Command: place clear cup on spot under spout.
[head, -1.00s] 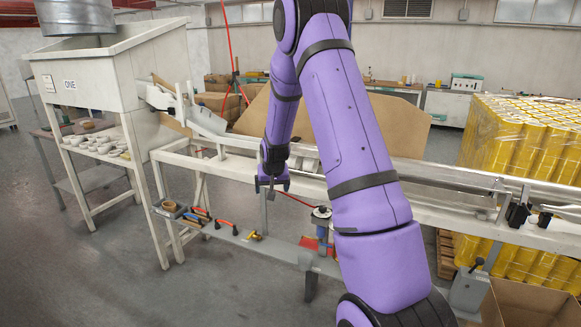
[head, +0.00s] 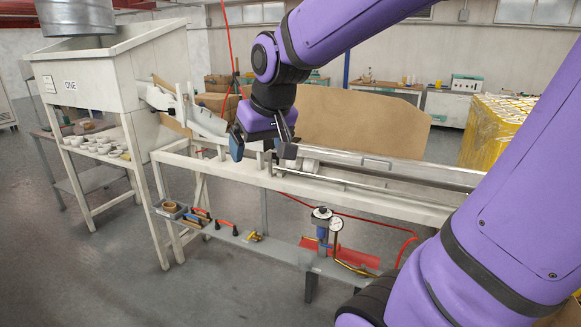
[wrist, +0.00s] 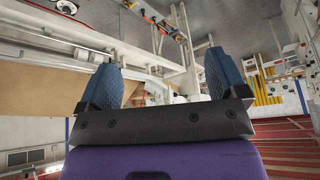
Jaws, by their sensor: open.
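My gripper (head: 262,150) is open above the near rail of the white frame, just right of the sloping white chute. In the wrist view its two blue fingers (wrist: 162,78) stand wide apart with nothing held between them. The chute (head: 208,122), which may be the spout, runs down right from the white hopper marked ONE (head: 85,85). Its lower end is partly behind my gripper. I cannot make out a clear cup. Several small whitish cups or bowls (head: 97,147) stand on the shelf under the hopper, too small to tell if any is clear.
The long white frame (head: 400,203) with metal rails runs to the right. A lower shelf holds orange-handled tools (head: 228,224) and a gauge device (head: 325,225). A brown board (head: 350,125) stands behind. Wrapped yellow stacks (head: 490,130) are at right. The floor at front left is clear.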

